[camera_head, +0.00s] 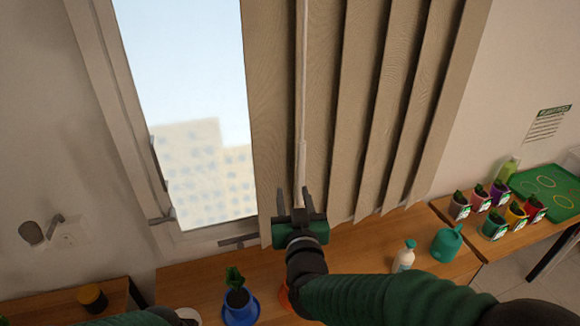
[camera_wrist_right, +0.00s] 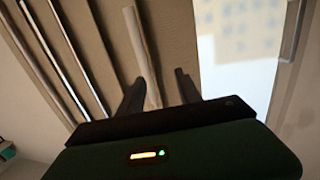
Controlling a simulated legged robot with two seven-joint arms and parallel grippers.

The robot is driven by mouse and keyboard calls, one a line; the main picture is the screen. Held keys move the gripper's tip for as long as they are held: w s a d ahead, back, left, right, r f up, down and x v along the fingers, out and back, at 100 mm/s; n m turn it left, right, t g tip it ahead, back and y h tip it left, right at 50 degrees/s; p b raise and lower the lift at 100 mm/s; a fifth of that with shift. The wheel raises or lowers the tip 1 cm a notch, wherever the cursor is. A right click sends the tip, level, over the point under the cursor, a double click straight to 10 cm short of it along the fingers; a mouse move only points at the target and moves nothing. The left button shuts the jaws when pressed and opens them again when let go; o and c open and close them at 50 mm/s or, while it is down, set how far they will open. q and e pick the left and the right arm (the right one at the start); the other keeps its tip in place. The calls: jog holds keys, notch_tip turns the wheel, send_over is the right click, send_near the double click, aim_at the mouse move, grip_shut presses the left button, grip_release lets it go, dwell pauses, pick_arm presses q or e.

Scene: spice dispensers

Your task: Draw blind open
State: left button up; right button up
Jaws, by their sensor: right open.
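Beige vertical blind slats (camera_head: 365,90) hang over the right part of the window (camera_head: 185,100), and the left part of the glass is uncovered. A thin pale wand (camera_head: 301,150) hangs down in front of the slats. My right gripper (camera_head: 295,200) is open at the wand's lower end. In the right wrist view the wand (camera_wrist_right: 141,55) reaches down between the two open fingers (camera_wrist_right: 160,90); I cannot tell if either touches it. A dark green part of my left arm (camera_head: 140,318) shows at the bottom left; its gripper is out of view.
A wooden counter (camera_head: 345,248) runs below the window with a potted plant (camera_head: 238,298), a white bottle (camera_head: 404,256) and a teal watering can (camera_head: 446,243). Several small plant pots (camera_head: 494,226) and a green tray (camera_head: 552,190) stand at the right.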

jog(key=s, duration=0.9)
jog(key=shift+d, duration=0.45)
dwell(0.3)
